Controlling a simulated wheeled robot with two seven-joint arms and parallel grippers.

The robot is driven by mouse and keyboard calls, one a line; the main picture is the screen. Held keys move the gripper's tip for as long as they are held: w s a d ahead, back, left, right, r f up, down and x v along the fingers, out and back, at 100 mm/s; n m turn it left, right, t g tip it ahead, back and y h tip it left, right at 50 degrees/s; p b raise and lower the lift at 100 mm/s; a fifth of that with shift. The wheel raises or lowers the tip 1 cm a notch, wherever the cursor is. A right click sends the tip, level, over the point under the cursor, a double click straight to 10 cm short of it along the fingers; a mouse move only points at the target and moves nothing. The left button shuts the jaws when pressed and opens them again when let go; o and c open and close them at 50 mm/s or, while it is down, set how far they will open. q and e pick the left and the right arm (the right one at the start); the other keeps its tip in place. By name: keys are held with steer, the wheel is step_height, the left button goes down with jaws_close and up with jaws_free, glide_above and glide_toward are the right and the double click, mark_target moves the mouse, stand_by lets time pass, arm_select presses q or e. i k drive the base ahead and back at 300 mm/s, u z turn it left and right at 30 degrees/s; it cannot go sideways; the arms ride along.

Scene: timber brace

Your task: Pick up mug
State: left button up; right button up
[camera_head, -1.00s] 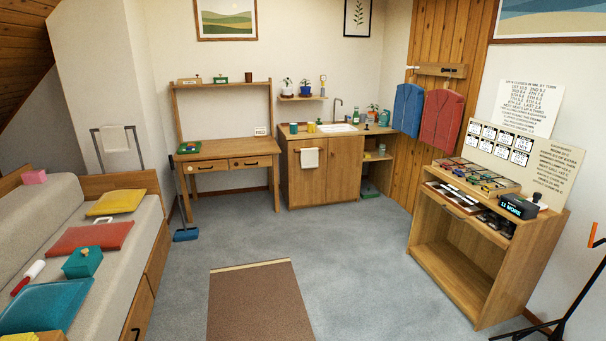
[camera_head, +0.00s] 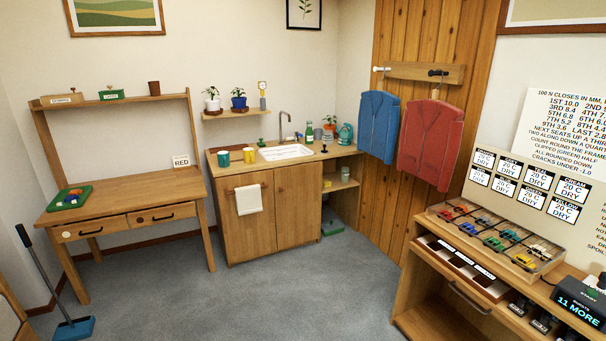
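Two mug-like cups stand upright side by side on the left end of the sink counter (camera_head: 335,152). One is a teal mug (camera_head: 223,158) and the other a yellow mug (camera_head: 249,155). A brown cup-shaped thing (camera_head: 154,88) stands on the desk's upper shelf; I cannot tell if it is a mug or a pot. Neither of my grippers shows in the head view, and nothing is seen touching the mugs.
Grey carpet (camera_head: 260,300) lies clear before the sink cabinet (camera_head: 270,215). A wooden stand (camera_head: 440,290) with trays and a display fills the right front.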

mark_target(222, 157)
steer(key=u, duration=0.05)
steer(key=i, duration=2.6)
steer(key=u, duration=0.1)
